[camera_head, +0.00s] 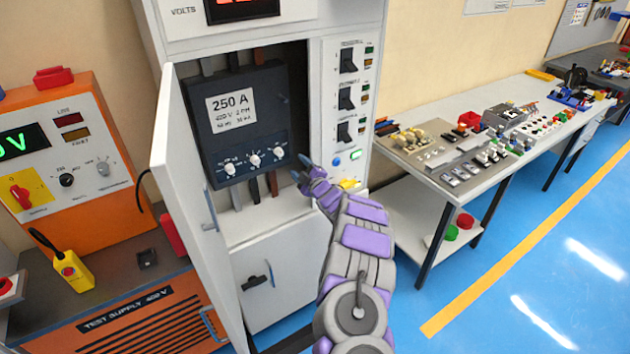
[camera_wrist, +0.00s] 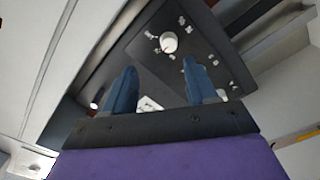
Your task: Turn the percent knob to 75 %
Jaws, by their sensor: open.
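A dark breaker (camera_head: 243,110) labelled 250 A sits inside the open cabinet. Along its lower edge are three small white knobs: left (camera_head: 230,168), middle (camera_head: 254,159) and right (camera_head: 278,152). Their scales are too small to read, so I cannot tell which is the percent knob or its setting. My gripper (camera_head: 301,170) is right of the right knob, near the breaker's lower right corner. In the wrist view my gripper (camera_wrist: 160,66) is open and empty, with blue fingers apart. One white knob (camera_wrist: 169,42) shows just beyond and between the fingertips, apparently not touched.
The cabinet door (camera_head: 190,170) stands open on the left. A switch panel (camera_head: 348,100) borders the opening on the right. Busbars (camera_head: 254,190) hang below the breaker. An orange test supply (camera_head: 75,185) stands left; a workbench (camera_head: 440,180) with parts stands right.

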